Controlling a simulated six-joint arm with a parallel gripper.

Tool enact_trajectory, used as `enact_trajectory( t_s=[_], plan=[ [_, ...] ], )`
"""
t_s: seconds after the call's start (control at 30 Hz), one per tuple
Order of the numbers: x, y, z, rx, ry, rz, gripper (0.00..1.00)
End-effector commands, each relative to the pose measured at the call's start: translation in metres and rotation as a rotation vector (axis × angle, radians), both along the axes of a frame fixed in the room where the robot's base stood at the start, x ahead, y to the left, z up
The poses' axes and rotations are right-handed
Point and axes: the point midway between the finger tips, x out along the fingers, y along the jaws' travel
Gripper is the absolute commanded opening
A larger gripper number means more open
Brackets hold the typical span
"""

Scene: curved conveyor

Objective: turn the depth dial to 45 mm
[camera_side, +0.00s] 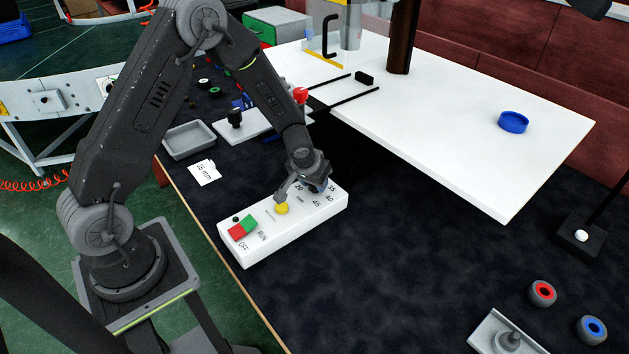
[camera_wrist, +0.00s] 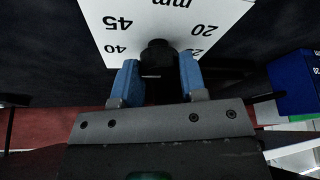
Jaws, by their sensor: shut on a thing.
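The white control box (camera_side: 283,236) lies on the dark bench top in the side view. Its printed marks include 20, 35, 40, 45, OFF and RUN. In the wrist view, the box face (camera_wrist: 193,12) shows mm, 45, 40 and 20, with another mark partly covered. The black depth dial (camera_wrist: 158,50) sits between the blue fingers of my gripper (camera_wrist: 159,66), which is shut on it. In the side view, my gripper (camera_side: 318,184) is at the box's far end and hides the dial. I cannot see where the dial's pointer stands.
A yellow button (camera_side: 281,208) and a red-green switch (camera_side: 242,229) are on the box. A grey tray (camera_side: 188,141) and a card (camera_side: 204,172) lie left of it. A white table (camera_side: 470,130) stands behind, bearing a blue ring (camera_side: 513,122).

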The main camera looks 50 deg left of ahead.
Motion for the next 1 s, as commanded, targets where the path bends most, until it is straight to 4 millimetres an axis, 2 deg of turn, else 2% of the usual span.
enact_trajectory(
  t_s=[0.67,0.7,0.93,1.0],
  plan=[
    [0.0001,0.0007,0.0003,0.001,-0.001,-0.055,0.15],
    [0.0001,0.0007,0.0004,0.001,-0.001,-0.055,0.40],
    [0.0001,0.0006,0.0002,0.001,-0.001,-0.054,0.62],
    [0.0000,0.0006,0.0002,0.001,0.000,-0.054,0.65]
  ],
)
